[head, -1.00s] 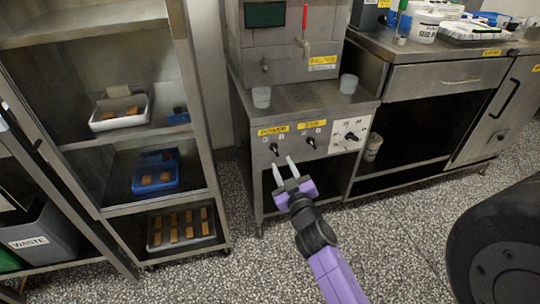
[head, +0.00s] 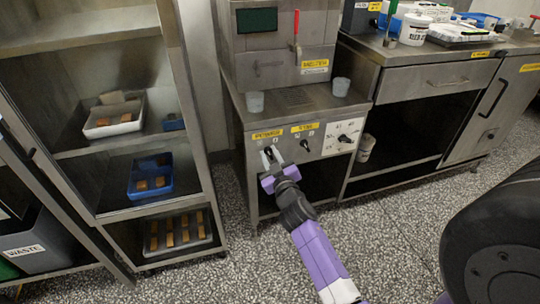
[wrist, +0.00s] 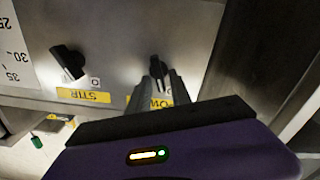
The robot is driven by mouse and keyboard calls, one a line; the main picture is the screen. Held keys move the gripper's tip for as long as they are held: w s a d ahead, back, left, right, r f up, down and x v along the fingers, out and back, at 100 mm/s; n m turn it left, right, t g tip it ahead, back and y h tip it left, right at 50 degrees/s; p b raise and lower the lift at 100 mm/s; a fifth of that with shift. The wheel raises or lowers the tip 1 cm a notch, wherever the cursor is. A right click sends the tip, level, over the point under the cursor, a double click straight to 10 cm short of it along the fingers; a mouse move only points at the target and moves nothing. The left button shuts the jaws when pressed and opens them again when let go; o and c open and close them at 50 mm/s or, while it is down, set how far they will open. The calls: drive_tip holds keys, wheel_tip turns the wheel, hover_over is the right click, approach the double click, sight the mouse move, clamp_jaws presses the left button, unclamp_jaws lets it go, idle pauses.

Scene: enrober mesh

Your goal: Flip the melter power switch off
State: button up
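The melter's control panel has two black rotary switches under yellow labels. The left switch (head: 268,153) shows in the wrist view as a black knob (wrist: 157,68), its handle roughly vertical. Its label is partly covered by my fingers there; the head-view label (head: 267,134) is too small to read surely. The right switch (head: 304,144), labelled STIR in the wrist view (wrist: 68,62), is turned at a slant. My gripper (head: 270,154) is at the left switch, fingertips on either side of its handle with a small gap; contact is unclear. It also shows in the wrist view (wrist: 160,82).
A white dial plate (head: 342,137) is right of the switches. A shelf rack (head: 185,120) with trays stands to the left. The speckled floor in front is clear.

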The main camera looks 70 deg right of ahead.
clamp_jaws()
drive_tip(key=shift+n+b, duration=0.3)
drive_tip(key=shift+n, duration=0.8)
drive_tip(key=shift+o, duration=1.5)
unclamp_jaws()
drive_tip(key=shift+a, duration=0.15)
drive_tip(key=shift+s+a+f, duration=0.15)
drive_tip(key=shift+s+a, duration=0.15)
drive_tip(key=b+v, duration=0.1)
drive_tip(key=v, duration=0.5)
drive_tip(key=shift+s+a, duration=0.25)
drive_tip(key=shift+a, duration=0.05)
